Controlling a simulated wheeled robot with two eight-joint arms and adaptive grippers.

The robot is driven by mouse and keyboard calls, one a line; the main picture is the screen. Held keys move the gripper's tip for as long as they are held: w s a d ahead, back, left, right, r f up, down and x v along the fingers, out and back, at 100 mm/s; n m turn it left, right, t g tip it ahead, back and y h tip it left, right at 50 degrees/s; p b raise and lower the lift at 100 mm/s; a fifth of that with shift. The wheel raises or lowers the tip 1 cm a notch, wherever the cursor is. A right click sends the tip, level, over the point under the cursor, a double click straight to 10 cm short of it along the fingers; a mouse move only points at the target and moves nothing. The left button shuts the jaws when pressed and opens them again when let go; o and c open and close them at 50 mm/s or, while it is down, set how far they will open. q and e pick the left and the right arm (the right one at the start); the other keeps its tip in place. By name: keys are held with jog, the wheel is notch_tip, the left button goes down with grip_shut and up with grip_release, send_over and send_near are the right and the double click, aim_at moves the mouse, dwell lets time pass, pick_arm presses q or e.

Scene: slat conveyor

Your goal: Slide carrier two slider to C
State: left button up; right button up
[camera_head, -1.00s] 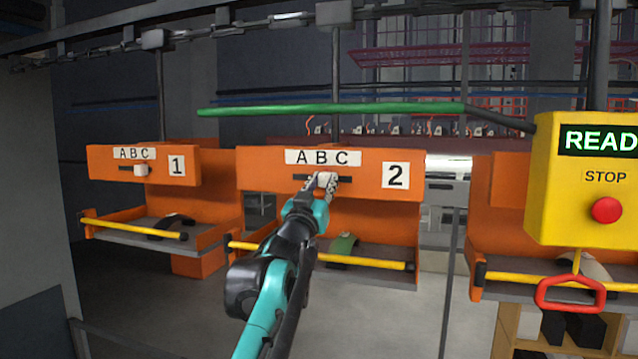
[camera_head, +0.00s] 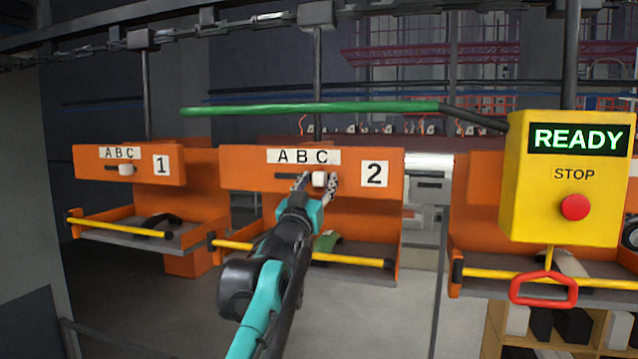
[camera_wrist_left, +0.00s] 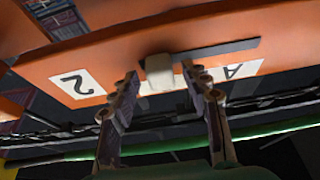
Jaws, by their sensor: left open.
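Carrier two (camera_head: 237,170) is an orange hanging panel with a white "2" plate (camera_head: 374,174) and a white "A B C" label (camera_head: 303,157) above a dark slot. Its slider (camera_head: 319,178), a white block, stands under the letter C at the slot's right end. My left gripper (camera_head: 317,184) is open, with one finger on each side of the slider. The wrist view also shows the slider (camera_wrist_left: 160,73) between the tips of the left gripper (camera_wrist_left: 160,79), with small gaps and the empty slot running toward A. My right gripper is not in view.
Carrier one (camera_head: 90,160) hangs at the left with its own white slider (camera_head: 126,169). A yellow box (camera_head: 520,190) reading READY, with a red stop button (camera_head: 575,207) and red pull handle (camera_head: 543,301), hangs at the right. A green rail (camera_head: 310,108) runs above.

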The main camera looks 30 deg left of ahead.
pick_arm(q)
jog(key=v, duration=1.1)
jog(key=shift+s+d+f, duration=0.15)
jog(key=shift+s+d, duration=0.15)
jog(key=s+d+f+g+b, duration=0.1)
jog(key=d+f+g+b, duration=0.15)
jog(key=f+b, duration=0.85)
jog(key=s+d+f+g+h+b, duration=0.1)
jog(key=s+d+f+g+b, duration=0.15)
jog(key=f, duration=1.75)
jog(key=d+f+g+b, duration=0.25)
jog(key=f+b, duration=0.45)
jog(key=f, duration=0.8)
jog(key=s+d+f+m+g+h+b, duration=0.1)
jog(key=s+f+b, duration=0.4)
jog(key=f, duration=0.8)
jog(key=s+d+f+m+g+h+b, duration=0.1)
jog(key=s+d+f+g+b, duration=0.3)
jog(key=f, duration=0.8)
jog(key=s+d+f+g+h+b, duration=0.2)
jog(key=s+d+f+b, duration=0.3)
jog(key=f, duration=0.8)
jog(key=shift+s+d+f+m+b, duration=0.4)
jog(key=shift+d+b, duration=0.35)
jog(key=shift+b, duration=0.2)
